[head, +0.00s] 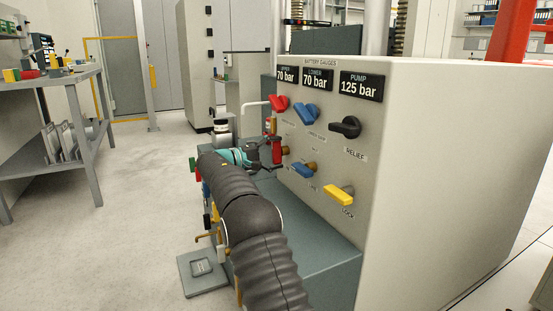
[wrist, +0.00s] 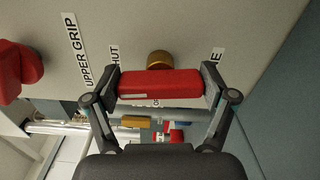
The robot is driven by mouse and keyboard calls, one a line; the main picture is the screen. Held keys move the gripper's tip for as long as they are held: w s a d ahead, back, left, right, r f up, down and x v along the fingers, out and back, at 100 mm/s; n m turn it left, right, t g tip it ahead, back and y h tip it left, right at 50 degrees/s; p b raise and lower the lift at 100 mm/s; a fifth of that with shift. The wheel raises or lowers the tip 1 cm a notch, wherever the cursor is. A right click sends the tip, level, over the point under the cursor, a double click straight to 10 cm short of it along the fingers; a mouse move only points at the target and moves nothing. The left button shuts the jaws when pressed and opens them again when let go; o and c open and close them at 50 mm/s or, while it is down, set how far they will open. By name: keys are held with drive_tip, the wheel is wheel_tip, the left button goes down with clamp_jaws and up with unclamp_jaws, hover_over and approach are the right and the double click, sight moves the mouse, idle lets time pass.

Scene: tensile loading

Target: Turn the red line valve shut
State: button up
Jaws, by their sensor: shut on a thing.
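The red line valve (wrist: 160,83) is a red bar handle on a brass stem (wrist: 159,60) that comes out of the panel. My gripper (wrist: 160,88) is shut on the handle, one finger pad at each end of the bar. In the wrist view the bar lies crosswise, with a partly hidden label ending in "HUT" near the left finger and one ending in "NE" near the right. In the head view the red handle (head: 277,152) stands about upright at my gripper (head: 268,153), with the brass stem behind it.
The panel (head: 325,210) also carries another red handle (head: 278,103), a blue handle (head: 306,113), a black relief handle (head: 345,127), a lower blue handle (head: 303,170) and a yellow lock handle (head: 339,194). Gauges above read 70, 70 and 125 bar. Open floor (head: 110,230) lies left.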

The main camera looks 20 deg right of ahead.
drive_tip(key=shift+f+m+b, duration=0.1)
drive_tip(key=shift+m+b, duration=0.2)
drive_tip(key=shift+m, duration=0.3)
drive_tip(key=o, duration=1)
drive_tip(key=shift+d, duration=0.1)
drive_tip(key=a, duration=1.2)
drive_tip(key=shift+s, duration=0.2)
